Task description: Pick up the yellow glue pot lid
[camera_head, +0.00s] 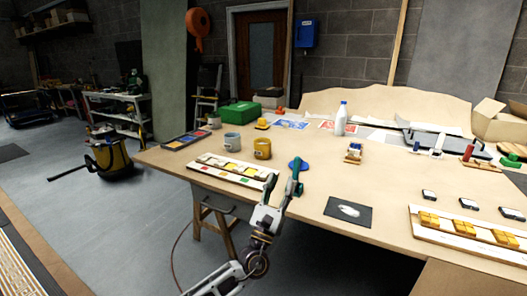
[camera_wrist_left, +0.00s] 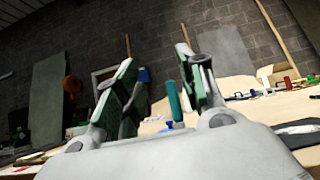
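A yellow-orange pot (camera_head: 262,149) stands on the table beside a blue-grey pot (camera_head: 232,142). A small yellow object (camera_head: 262,124) lies behind the pots; it may be the yellow lid, but it is too small to be sure. My left gripper (camera_head: 284,178) is open and empty at the table's near edge, right of the yellow pot and apart from it. Its spread fingers also show in the left wrist view (camera_wrist_left: 155,60), where no yellow lid can be made out. My right gripper is not in view.
A white bottle (camera_head: 341,119) and a green box (camera_head: 239,114) stand farther back. A dark mat (camera_head: 333,210) lies to the right.

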